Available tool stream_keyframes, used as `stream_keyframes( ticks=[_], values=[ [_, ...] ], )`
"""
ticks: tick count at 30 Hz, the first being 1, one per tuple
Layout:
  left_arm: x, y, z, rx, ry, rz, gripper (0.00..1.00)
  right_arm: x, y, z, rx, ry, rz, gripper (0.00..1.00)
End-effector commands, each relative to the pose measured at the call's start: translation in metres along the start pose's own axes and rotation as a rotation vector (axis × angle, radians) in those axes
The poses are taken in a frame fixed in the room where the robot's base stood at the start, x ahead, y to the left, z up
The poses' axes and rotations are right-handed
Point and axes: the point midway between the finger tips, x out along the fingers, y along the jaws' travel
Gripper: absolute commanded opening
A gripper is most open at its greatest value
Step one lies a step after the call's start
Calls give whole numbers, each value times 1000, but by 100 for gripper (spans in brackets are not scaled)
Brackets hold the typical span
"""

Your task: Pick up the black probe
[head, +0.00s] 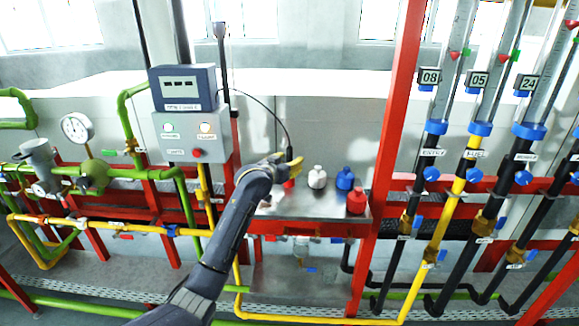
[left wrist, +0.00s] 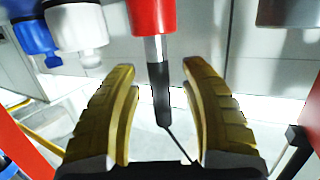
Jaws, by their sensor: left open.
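The black probe (head: 289,153) stands upright in the mouth of a red bottle (head: 289,183) on the metal shelf, with a thin cable running from its top to the blue meter box (head: 183,88). My left gripper (head: 286,163) is at the probe and hides part of it. In the left wrist view, which looks upside down, the probe (left wrist: 160,92) is between the two open yellow fingers of the gripper (left wrist: 160,68), with a visible gap on each side. Its bright metal stem goes into the red bottle (left wrist: 152,15). My right gripper is in neither view.
A white bottle (head: 317,178), a blue bottle (head: 345,179) and another red bottle (head: 356,201) stand to the right on the metal shelf (head: 310,208). A red post (head: 392,150) rises just right of them. Pipes and a gauge (head: 77,128) are at left.

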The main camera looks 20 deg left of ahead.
Motion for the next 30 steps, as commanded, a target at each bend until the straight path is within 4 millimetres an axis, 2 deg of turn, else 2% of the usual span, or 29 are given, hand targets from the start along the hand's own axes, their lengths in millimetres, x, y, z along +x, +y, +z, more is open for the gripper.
stream_keyframes(
  ticks=[6, 18, 30],
  values=[
    [0, 0, 0, 0, 1, 0, 45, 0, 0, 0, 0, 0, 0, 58],
    [0, 0, 0, 0, 1, 0, 0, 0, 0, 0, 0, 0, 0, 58],
    [0, 0, 0, 0, 1, 0, 0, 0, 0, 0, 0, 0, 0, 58]
  ],
)
